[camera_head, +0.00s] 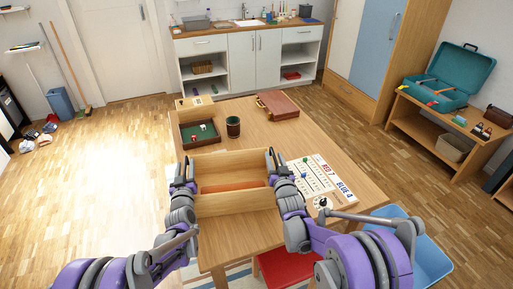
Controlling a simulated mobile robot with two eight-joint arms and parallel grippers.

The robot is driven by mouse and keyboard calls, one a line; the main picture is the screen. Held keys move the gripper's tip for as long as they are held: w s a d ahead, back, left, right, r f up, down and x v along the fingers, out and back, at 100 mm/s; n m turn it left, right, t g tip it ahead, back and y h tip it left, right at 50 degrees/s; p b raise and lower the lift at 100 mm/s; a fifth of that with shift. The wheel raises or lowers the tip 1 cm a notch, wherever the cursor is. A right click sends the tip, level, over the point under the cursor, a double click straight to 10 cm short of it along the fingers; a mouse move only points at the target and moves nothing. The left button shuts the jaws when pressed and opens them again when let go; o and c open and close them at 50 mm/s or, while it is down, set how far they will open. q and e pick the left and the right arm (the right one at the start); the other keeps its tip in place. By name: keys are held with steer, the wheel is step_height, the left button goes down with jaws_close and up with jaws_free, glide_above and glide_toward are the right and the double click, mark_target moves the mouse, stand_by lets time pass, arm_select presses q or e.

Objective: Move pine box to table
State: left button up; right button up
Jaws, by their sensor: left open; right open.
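The pine box (235,203) is a wide, open-topped light wood box at the front of the wooden table (330,150). An orange-brown strip shows inside it, too small to identify. My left gripper (182,170) is open at the box's left end. My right gripper (273,163) is open at its right end. The grippers partly hide both ends. I cannot tell whether they touch the box, or whether it rests on the table or hangs above it.
Behind the box are a green-lined tray (200,133), a dark cup (233,127) and a brown case (279,105). The table's back right is clear.

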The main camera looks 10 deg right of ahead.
arm_select(q)
steer(key=s, duration=1.1)
steer(key=shift+d, duration=0.35)
arm_select(e)
steer(key=s, duration=1.2)
steer(key=shift+d, duration=0.35)
arm_select(q)
steer(key=shift+s, duration=0.1)
steer(key=s+d+r+m+g+h+p, duration=0.25)
steer(key=s+r+g, duration=0.25)
steer(key=s, duration=0.5)
steer(key=s+a+f+g+p, duration=0.1)
steer(key=s+a+g, duration=0.1)
steer(key=s, duration=0.9)
steer(key=s+a+f+g+y+p, duration=0.1)
steer(key=s+g, duration=0.4)
steer(key=s, duration=0.6)
steer(key=shift+a+f+g+p, duration=0.3)
steer(key=shift+a+p, duration=0.25)
steer(key=shift+p, duration=0.25)
arm_select(e)
steer(key=s+d+r+n+g+h, duration=0.1)
steer(key=s+g, duration=1.1)
steer(key=s, duration=2)
steer(key=shift+d+r+n+g, duration=0.3)
steer(key=shift+d+r, duration=0.25)
steer(key=shift+r, duration=0.15)
